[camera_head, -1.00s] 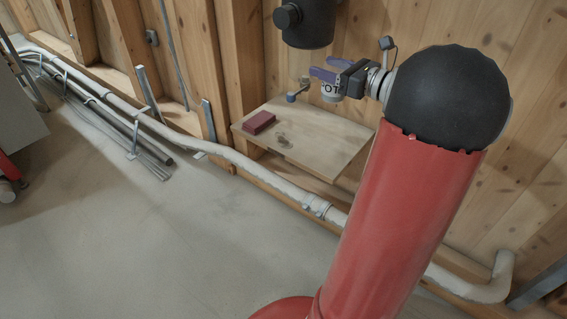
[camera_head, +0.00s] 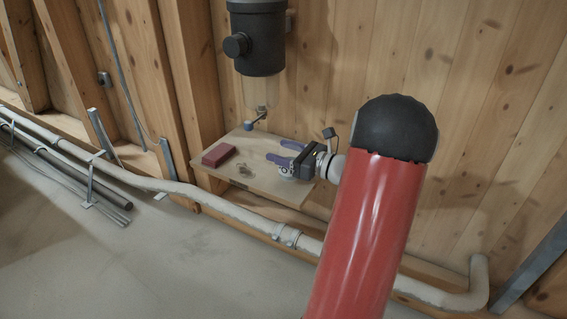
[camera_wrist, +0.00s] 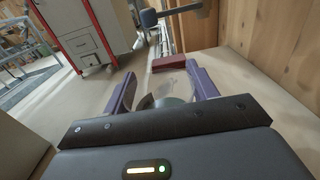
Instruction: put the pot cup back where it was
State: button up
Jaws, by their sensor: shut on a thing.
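In the wrist view the pot cup (camera_wrist: 172,101) shows between the two fingers (camera_wrist: 162,88), mostly hidden by the gripper body.
A dark red block (camera_head: 218,154) lies on the shelf's left side, with a small brownish item (camera_head: 243,170) nearer the middle. A black cylinder (camera_head: 258,47) hangs above. A pale pipe (camera_head: 230,209) runs below.

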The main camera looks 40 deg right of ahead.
jog(key=shift+f, duration=1.5)
jog(key=shift+f, duration=0.1)
jog(key=o, duration=1)
jog(key=shift+o, duration=0.2)
jog(key=shift+r, duration=0.2)
jog(key=p+v, duration=0.1)
jog(key=v, duration=1.1)
jog(key=shift+f, duration=0.15)
